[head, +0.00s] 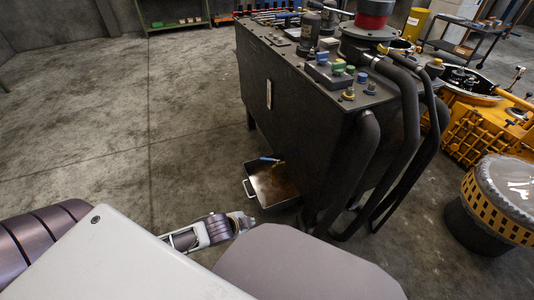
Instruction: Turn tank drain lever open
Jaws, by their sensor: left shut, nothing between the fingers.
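The tank (275,112) is a large dark box in the middle of the head view. A small drain lever (267,159) with a blue handle shows low at its near left side, above a shallow metal drain pan (249,187). The lever is too small here to tell its exact angle. My left gripper (246,220) is shut and empty, in front of the pan in the picture and apart from the lever. My right gripper is out of view.
Thick black hoses (408,120) hang down the tank's right end. A yellow perforated drum (497,205) stands at the right, with yellow machinery (482,135) behind it. A green shelf (175,24) stands at the back. The floor left of the tank is clear.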

